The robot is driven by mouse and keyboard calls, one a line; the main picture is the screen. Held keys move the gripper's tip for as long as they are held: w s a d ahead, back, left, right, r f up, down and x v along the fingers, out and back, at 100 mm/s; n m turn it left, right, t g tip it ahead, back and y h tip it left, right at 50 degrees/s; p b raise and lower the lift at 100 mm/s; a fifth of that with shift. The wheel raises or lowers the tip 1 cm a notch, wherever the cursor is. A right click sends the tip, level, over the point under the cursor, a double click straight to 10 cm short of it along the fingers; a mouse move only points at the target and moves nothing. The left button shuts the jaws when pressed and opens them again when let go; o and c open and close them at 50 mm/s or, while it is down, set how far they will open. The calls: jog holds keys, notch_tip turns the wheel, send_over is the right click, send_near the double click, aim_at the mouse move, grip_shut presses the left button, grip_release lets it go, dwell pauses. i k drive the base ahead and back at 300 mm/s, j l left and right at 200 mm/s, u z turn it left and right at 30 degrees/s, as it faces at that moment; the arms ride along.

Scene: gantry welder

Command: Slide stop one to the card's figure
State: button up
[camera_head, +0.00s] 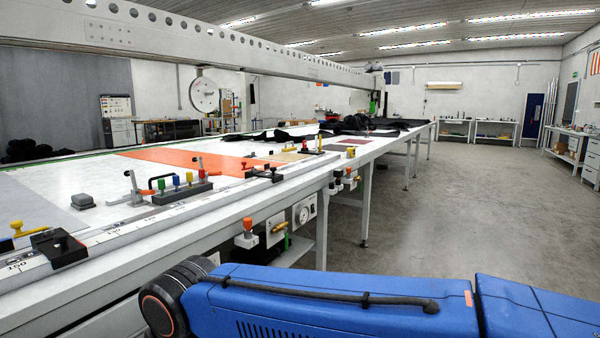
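A black sliding block (60,248) sits on the pale scale rail (125,234) along the near edge of the long table, at the lower left. A yellow-handled clamp (22,234) stands beside it. Farther along the rail is another dark fitting with a red knob (243,164). I cannot tell which of these is stop one. The rail has printed figures, too small to read surely. I cannot make out a card with a figure. My blue arm crosses the lower right, but my gripper is not in view.
The long white table (35,183) carries an orange sheet (190,155), a grey block (83,201) and a rack of coloured knobs (182,192). A gauge (302,214) and an orange-topped valve (247,232) jut from its front. A gantry beam (200,45) spans above. The floor (460,215) at right is clear.

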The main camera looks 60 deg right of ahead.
aim_at(276, 178)
jog(key=z, duration=1.6)
